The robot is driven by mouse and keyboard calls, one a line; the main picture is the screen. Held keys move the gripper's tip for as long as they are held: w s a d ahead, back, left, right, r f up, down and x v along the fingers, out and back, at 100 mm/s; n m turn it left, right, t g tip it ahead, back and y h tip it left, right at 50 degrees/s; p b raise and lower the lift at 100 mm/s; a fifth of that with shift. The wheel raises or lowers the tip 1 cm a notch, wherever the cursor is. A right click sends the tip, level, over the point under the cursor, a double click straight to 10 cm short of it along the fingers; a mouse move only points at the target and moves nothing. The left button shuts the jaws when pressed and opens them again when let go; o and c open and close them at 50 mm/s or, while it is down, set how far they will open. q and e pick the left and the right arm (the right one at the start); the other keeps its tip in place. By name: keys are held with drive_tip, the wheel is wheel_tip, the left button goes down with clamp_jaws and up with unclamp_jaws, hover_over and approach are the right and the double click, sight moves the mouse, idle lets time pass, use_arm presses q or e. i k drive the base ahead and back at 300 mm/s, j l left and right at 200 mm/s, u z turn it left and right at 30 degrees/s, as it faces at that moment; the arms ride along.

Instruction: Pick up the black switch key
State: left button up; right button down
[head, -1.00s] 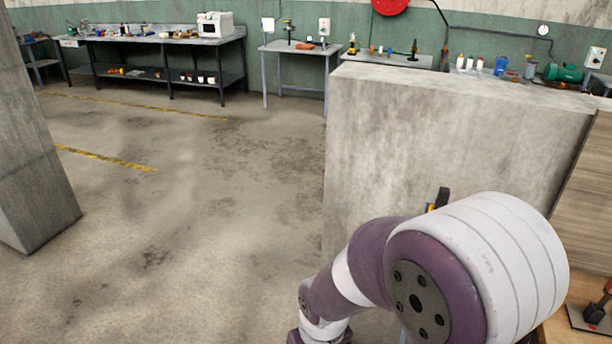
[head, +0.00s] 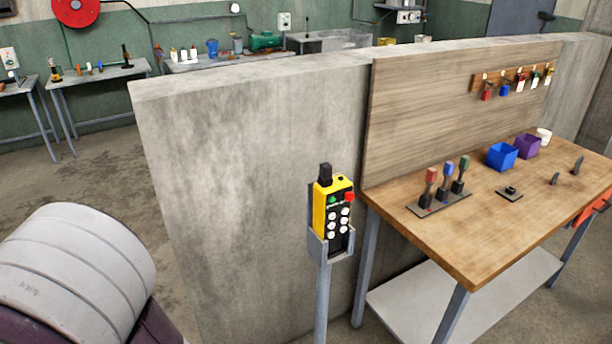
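No gripper of mine shows in the head view; only a white and purple link of my arm is at the lower left. The black switch key cannot be told for sure at this size. A small black piece on a flat dark plate (head: 509,192) lies on the wooden workbench (head: 480,240). Two small dark upright pieces, a nearer one (head: 555,179) and a farther one (head: 577,165), stand farther right on the bench. Several keys or padlocks with coloured parts hang on a wooden rack (head: 513,79) on the panel above.
A yellow control pendant (head: 333,210) sits in a grey holder on a post left of the bench. Red, blue and green handles (head: 445,190) stand on a base. Blue (head: 501,157) and purple (head: 527,146) bins are at the back. A concrete wall (head: 250,170) stands behind the pendant.

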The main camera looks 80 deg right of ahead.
sight(325, 170)
drive_tip(key=i+z, duration=0.15)
drive_tip(key=z, duration=0.25)
drive_tip(key=i+l+z, duration=0.1)
drive_tip(key=z, duration=0.35)
drive_tip(key=i+z, duration=0.15)
drive_tip(key=z, duration=0.25)
drive_tip(key=i+j+z, duration=0.1)
drive_tip(key=z, duration=0.35)
drive_tip(key=i+j+z, duration=0.1)
drive_tip(key=z, duration=0.3)
